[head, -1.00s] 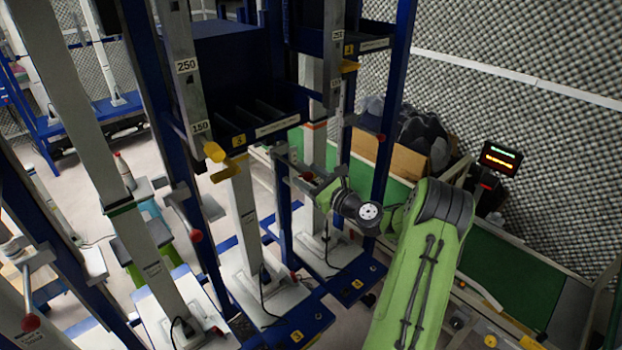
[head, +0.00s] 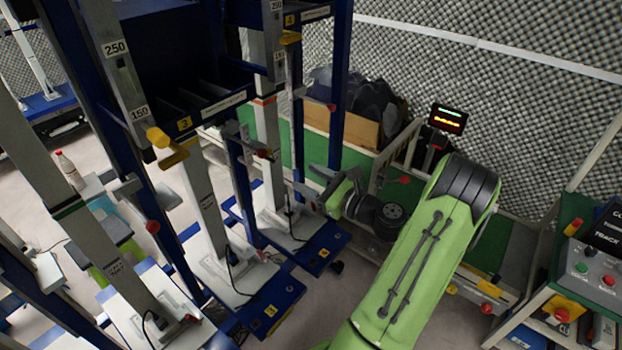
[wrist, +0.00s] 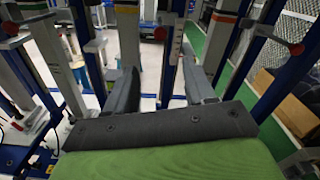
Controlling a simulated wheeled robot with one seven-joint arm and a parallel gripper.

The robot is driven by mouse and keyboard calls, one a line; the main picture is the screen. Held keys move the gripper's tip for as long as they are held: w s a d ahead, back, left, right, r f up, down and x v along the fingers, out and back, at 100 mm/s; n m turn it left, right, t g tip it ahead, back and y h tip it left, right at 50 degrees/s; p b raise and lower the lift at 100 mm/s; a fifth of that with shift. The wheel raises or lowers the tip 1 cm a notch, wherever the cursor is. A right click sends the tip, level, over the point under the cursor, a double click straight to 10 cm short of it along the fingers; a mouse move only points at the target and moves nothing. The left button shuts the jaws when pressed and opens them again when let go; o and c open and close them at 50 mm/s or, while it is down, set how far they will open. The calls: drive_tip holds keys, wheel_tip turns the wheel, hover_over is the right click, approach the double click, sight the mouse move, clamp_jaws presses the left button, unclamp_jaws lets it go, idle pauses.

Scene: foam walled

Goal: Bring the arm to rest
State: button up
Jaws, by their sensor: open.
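My green arm (head: 425,260) rises from the bottom of the head view and bends at a dark joint. Its far end turns left toward the blue and grey posts. My gripper (head: 312,182) shows there as grey fingers beside a blue upright, partly lost among the posts. In the wrist view my gripper (wrist: 162,88) has its two dark fingers spread wide apart. Nothing is held between them; a blue post (wrist: 171,55) stands beyond the gap.
Blue and grey rack posts (head: 107,55) with red knobs crowd the left. A cardboard box (head: 355,128) with dark contents stands behind the arm. A lit display (head: 447,119) and a control box (head: 600,262) with buttons are at the right. Grey floor shows below the arm.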

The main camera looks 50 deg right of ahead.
idle(0.3)
drive_tip(key=w+a+r+n+g+y, duration=0.1)
drive_tip(key=w+a+n+g+y, duration=0.3)
drive_tip(key=a+n, duration=0.6)
drive_tip(key=a+n+g+y, duration=0.1)
drive_tip(key=a+n+g, duration=0.55)
drive_tip(key=a, duration=0.55)
drive_tip(key=s+a+r+n+g+h+p, duration=0.2)
drive_tip(key=s+a+r+n+h, duration=0.15)
drive_tip(key=s+a+n, duration=0.55)
drive_tip(key=s+r+n+h, duration=0.2)
drive_tip(key=s+r+n, duration=0.2)
drive_tip(key=s+n, duration=0.3)
drive_tip(key=shift+s+d+r, duration=0.15)
drive_tip(key=shift+s+r, duration=0.1)
drive_tip(key=shift+s, duration=0.95)
